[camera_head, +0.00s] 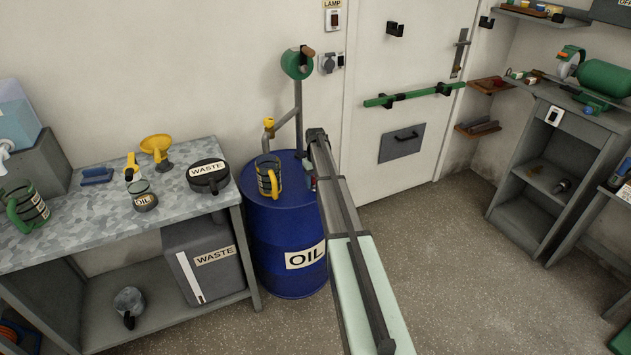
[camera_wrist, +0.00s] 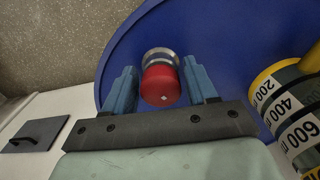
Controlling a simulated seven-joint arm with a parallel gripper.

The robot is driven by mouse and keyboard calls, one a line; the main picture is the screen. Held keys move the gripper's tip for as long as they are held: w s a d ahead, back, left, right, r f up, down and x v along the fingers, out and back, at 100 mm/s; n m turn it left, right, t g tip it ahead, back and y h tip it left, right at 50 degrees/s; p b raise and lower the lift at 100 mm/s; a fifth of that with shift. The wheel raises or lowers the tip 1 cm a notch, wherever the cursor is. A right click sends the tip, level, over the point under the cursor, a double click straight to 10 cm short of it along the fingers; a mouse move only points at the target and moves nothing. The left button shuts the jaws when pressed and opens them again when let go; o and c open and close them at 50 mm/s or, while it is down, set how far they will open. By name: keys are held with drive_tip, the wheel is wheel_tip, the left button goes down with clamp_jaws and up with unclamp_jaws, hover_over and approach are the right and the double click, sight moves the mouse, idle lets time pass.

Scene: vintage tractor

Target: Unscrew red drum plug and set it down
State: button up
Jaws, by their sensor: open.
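The red drum plug (camera_wrist: 160,85) sits on a metal collar on top of the blue drum (camera_wrist: 125,55) in the wrist view. My gripper (camera_wrist: 160,82) is open, with one blue finger on each side of the plug. My arm hides most of the plug there.
A measuring jug (camera_head: 268,178) with a yellow rim stands on the drum, left of my gripper, close by in the wrist view (camera_wrist: 292,105). A pump pipe (camera_head: 299,115) rises behind.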

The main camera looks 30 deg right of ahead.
drive_tip(key=shift+m, duration=0.7)
drive_tip(key=shift+m, duration=0.8)
drive_tip(key=shift+a+m, duration=0.1)
drive_tip(key=shift+m, duration=0.8)
drive_tip(key=shift+m, duration=0.8)
drive_tip(key=shift+m, duration=0.9)
